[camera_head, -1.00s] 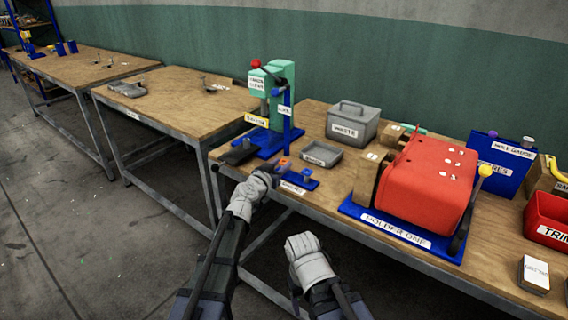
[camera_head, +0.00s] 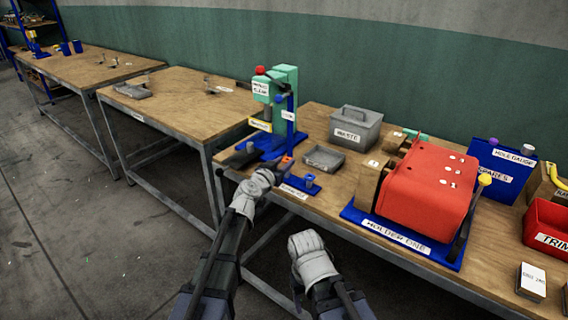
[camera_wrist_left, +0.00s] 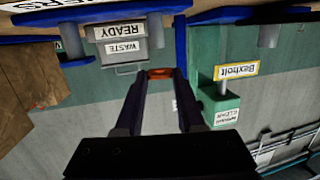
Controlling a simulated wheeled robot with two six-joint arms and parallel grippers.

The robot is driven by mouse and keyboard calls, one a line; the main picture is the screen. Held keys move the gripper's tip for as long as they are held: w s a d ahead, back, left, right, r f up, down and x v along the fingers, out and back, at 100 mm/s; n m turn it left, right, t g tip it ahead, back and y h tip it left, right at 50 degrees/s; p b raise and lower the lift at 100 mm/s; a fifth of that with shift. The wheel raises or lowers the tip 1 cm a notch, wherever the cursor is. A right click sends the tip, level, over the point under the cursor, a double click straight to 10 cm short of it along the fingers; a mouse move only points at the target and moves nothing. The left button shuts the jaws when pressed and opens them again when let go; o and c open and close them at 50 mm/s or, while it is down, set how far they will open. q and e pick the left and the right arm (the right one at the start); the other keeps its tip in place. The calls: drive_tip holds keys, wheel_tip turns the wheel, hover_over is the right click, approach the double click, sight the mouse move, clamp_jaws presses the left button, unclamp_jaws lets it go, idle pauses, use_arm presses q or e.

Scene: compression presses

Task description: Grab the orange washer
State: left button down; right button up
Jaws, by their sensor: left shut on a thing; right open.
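The orange washer (camera_wrist_left: 160,73) shows in the left wrist view, gripped between the fingertips of my left gripper (camera_wrist_left: 158,80). In the head view my left gripper (camera_head: 272,171) is over the front edge of the near bench, at a small blue stand (camera_head: 300,188). An orange spot (camera_head: 286,159) shows just beyond its fingers there, mostly hidden by the hand. I cannot tell whether the washer touches the stand. My right gripper (camera_head: 306,244) hangs low in front of the bench, away from the washer, with its fingers hard to see.
A green press (camera_head: 284,90) on a blue base stands just behind my left gripper. A grey tray (camera_head: 324,158) and a grey waste bin (camera_head: 355,128) are close by. A large red machine (camera_head: 430,185) fills the bench to the right. The floor at left is clear.

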wheel_tip(320, 180, up, 7)
drive_tip(key=p, duration=0.6)
